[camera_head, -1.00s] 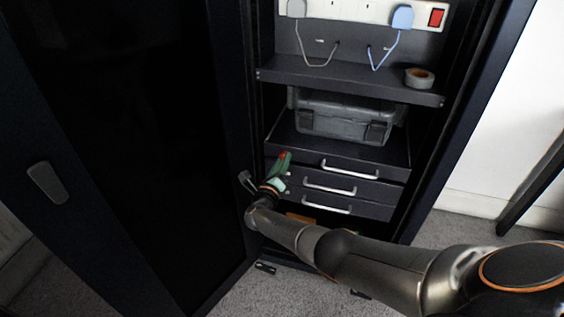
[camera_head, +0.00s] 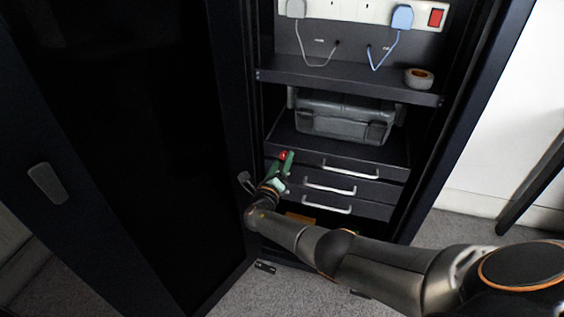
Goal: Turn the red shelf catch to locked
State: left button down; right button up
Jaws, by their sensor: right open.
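The red catch (camera_head: 283,155) shows as a small red spot at the left end of the top drawer front, inside the dark cabinet. My right gripper (camera_head: 282,165) is at the catch, with its green fingers open on either side of the red spot. Whether the fingers touch the catch, and which way the catch is turned, is too small to tell. My left gripper is not in view.
Drawers with silver handles (camera_head: 337,188) lie right of the gripper. A grey case (camera_head: 343,119) stands above them, under a shelf (camera_head: 345,80) holding a tape roll (camera_head: 419,78). The open cabinet door (camera_head: 120,150) fills the left side.

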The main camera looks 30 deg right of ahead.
jog(key=p+v, duration=0.4)
jog(key=v, duration=0.8)
jog(key=shift+p, duration=0.35)
jog(key=shift+s, duration=0.1)
